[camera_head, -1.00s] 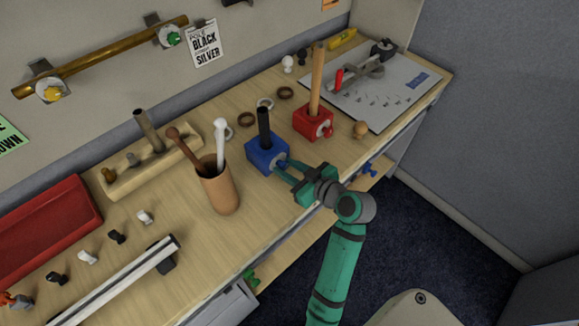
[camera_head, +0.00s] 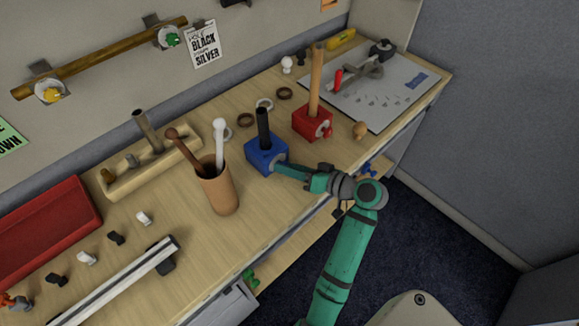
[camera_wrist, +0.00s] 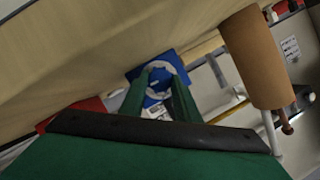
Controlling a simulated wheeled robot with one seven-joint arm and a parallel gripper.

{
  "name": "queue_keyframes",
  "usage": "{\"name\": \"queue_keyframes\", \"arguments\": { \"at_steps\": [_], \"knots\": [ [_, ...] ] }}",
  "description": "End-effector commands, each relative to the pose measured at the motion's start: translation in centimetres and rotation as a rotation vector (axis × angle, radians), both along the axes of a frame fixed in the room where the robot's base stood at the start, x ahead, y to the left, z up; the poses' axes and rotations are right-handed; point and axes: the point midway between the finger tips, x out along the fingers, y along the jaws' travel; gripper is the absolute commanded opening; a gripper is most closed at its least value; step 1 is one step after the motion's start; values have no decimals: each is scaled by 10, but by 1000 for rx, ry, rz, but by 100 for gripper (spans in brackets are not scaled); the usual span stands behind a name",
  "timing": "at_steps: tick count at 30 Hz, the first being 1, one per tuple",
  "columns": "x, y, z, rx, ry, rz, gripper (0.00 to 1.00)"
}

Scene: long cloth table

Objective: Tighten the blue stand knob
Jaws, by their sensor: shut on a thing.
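The blue stand (camera_head: 266,155) sits on the table with a dark rod upright in it. It also shows in the wrist view (camera_wrist: 176,63), with a pale ring around its knob. The blue knob (camera_wrist: 153,78) is on the stand's front right face, between my fingers in the wrist view; in the head view my fingers hide it. My gripper (camera_head: 281,167) reaches in from the right and is shut on the knob. Its two green fingers (camera_wrist: 158,98) lie on either side of the knob.
A red stand (camera_head: 311,123) with a wooden rod stands behind to the right. A brown cup (camera_head: 219,190) holding sticks stands left of the blue stand. Rings (camera_head: 265,104) lie behind it. The table's front edge (camera_head: 290,228) runs below my arm.

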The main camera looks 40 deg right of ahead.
Motion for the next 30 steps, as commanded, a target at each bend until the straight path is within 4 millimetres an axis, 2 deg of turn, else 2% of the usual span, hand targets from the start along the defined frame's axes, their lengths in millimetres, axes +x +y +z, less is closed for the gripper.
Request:
{"name": "queue_keyframes", "arguments": {
  "at_steps": [9, 24, 25, 26, 27, 30],
  "knots": [
    [-2, -3, -1, 111, 8, -5, 7],
    [-2, -3, -1, 128, 11, -5, 7],
    [-2, -3, -1, 128, 11, -5, 34],
    [-2, -3, -1, 128, 10, -5, 41],
    [-2, -3, -1, 128, 11, -5, 48],
    [-1, -2, -1, 127, 11, -3, 48]
  ]
}}
